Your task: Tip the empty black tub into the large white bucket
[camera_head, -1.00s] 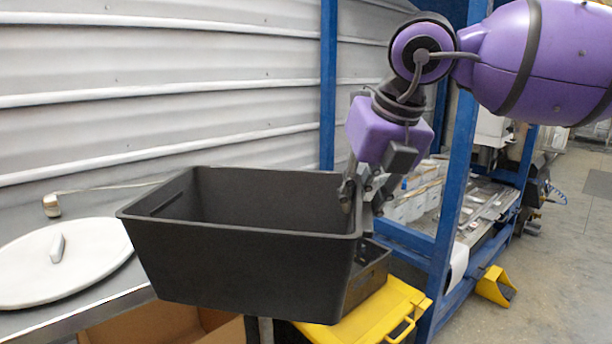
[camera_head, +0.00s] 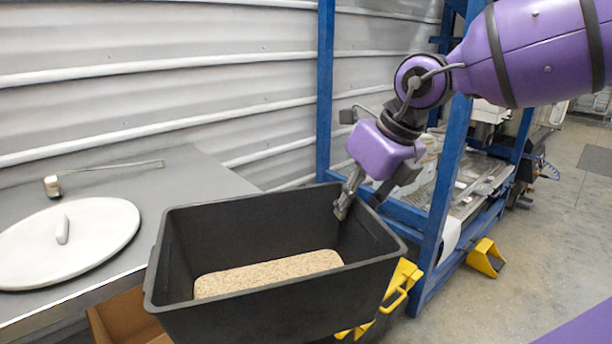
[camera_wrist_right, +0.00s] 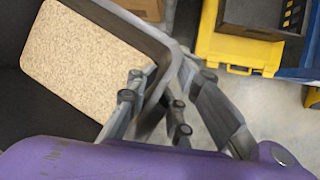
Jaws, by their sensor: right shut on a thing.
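The black tub (camera_head: 275,308) is at the lower middle of the head view, its open top facing up and tilted toward me. It is not empty: tan granular material (camera_head: 268,273) covers part of its floor. The material also shows in the right wrist view (camera_wrist_right: 82,60). My right gripper (camera_head: 357,204) is shut on the tub's right end wall, one finger inside and one outside. The right wrist view shows its fingers (camera_wrist_right: 158,108) straddling the rim. My left gripper is not in view. I cannot see a large white bucket.
A round white lid (camera_head: 85,255) with a handle lies on the grey table (camera_head: 175,180) at left. A cardboard box (camera_head: 125,318) is below the table edge. A blue-framed rack (camera_head: 440,200) stands behind the tub. A yellow-lidded case (camera_head: 403,283) is right of the tub. Open floor lies at right.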

